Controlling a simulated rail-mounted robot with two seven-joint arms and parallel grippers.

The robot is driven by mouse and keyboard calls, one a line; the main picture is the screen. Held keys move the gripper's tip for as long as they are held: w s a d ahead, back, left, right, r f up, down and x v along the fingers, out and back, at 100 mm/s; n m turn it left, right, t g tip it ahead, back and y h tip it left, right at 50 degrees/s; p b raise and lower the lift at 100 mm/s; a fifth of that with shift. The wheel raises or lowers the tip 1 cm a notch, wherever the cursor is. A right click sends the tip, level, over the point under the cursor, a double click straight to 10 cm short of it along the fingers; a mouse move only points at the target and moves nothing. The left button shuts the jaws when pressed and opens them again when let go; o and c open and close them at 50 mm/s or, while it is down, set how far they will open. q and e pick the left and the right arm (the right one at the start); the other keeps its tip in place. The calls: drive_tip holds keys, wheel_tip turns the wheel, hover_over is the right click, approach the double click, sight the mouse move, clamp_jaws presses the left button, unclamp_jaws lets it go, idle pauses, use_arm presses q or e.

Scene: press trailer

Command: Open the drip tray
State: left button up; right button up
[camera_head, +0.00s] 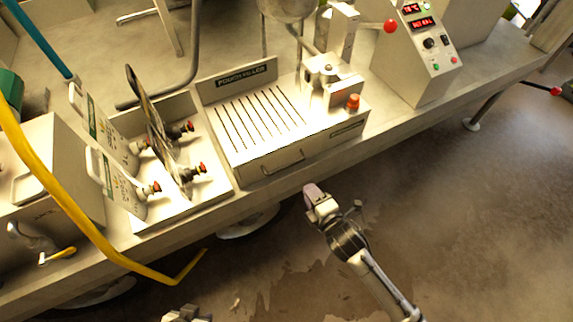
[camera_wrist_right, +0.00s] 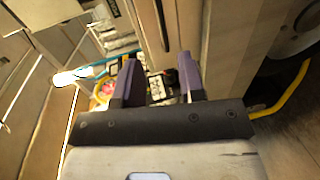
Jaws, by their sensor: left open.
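The drip tray (camera_head: 248,171) is in the pouch filler, below the slotted top plate (camera_head: 262,117). Its front looks flush with the housing, and a thin bar handle (camera_head: 283,165) is on it. My right gripper (camera_head: 311,190) is in front of the bench edge, just to the right of and nearer than the handle, apart from it. In the right wrist view its two dark fingers (camera_wrist_right: 161,80) are spread with nothing held between them. My left gripper (camera_head: 185,314) only peeks in at the bottom edge, open, well away from the tray.
The bench front edge (camera_head: 405,131) runs diagonally. Left of the filler stand red-knobbed fittings (camera_head: 188,174) and a yellow bent pipe (camera_head: 101,240) reaching out over the floor. A control box (camera_head: 418,55) is at the right. The floor (camera_head: 460,220) is open at right.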

sight(289, 165)
drive_tip(key=shift+b+x, duration=2.2)
drive_tip(key=shift+x, duration=4.7)
drive_tip(key=shift+c, duration=0.3)
clamp_jaws()
